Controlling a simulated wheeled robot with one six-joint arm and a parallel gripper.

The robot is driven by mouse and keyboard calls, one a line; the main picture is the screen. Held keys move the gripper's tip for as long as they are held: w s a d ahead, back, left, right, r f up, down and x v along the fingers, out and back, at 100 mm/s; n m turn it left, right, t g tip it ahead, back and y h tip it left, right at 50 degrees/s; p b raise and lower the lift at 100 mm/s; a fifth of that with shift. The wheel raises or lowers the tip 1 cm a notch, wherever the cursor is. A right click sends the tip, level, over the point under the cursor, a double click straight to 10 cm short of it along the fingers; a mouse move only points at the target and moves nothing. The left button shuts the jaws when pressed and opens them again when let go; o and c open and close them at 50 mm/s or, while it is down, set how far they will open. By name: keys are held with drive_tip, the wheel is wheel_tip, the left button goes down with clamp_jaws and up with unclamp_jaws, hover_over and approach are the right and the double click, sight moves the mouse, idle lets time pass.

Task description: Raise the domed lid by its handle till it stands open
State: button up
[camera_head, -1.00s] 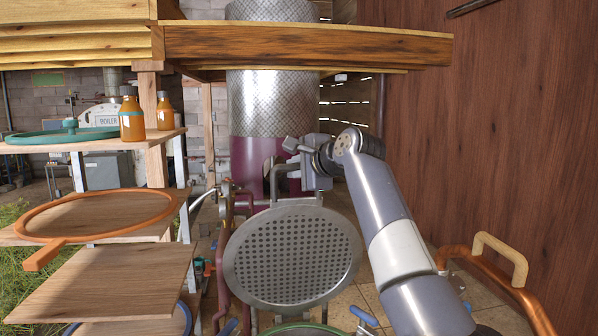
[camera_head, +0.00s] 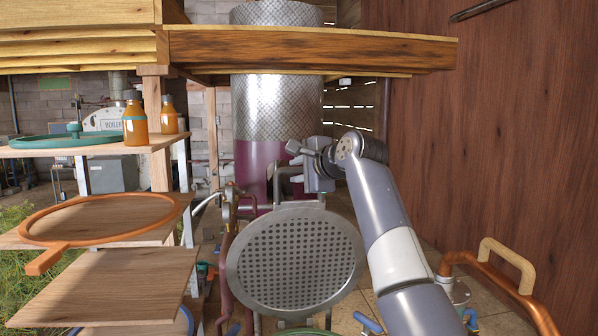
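A round grey lid (camera_head: 296,262) with a perforated inner face stands nearly upright, tilted, at the lower middle of the head view. Its domed outer side faces away and is hidden. A grey bent bar (camera_head: 276,184), which looks like its handle, rises behind the upper rim. My gripper (camera_head: 298,158) is beside the top of this bar, above the lid and behind its rim. Its fingers are small and partly hidden by its own body, so I cannot tell whether they are open or touch the bar.
Wooden shelves with an orange ring (camera_head: 98,198) and amber bottles (camera_head: 135,125) stand at the left. A wooden beam (camera_head: 310,48) crosses above. At the right are a wooden wall (camera_head: 500,150) and a copper pipe with a pale handle (camera_head: 507,262).

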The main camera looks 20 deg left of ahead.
drive_tip(key=shift+s+d+b, duration=0.2)
drive_tip(key=shift+d+b, duration=0.15)
drive_tip(key=shift+b, duration=0.05)
drive_tip(key=b+v, duration=0.3)
drive_tip(key=v, duration=0.7)
drive_tip(key=shift+r+b, duration=0.15)
drive_tip(key=shift+b, duration=0.15)
drive_tip(key=p+x, duration=0.4)
drive_tip(key=x, duration=0.7)
drive_tip(key=shift+s+d, duration=0.1)
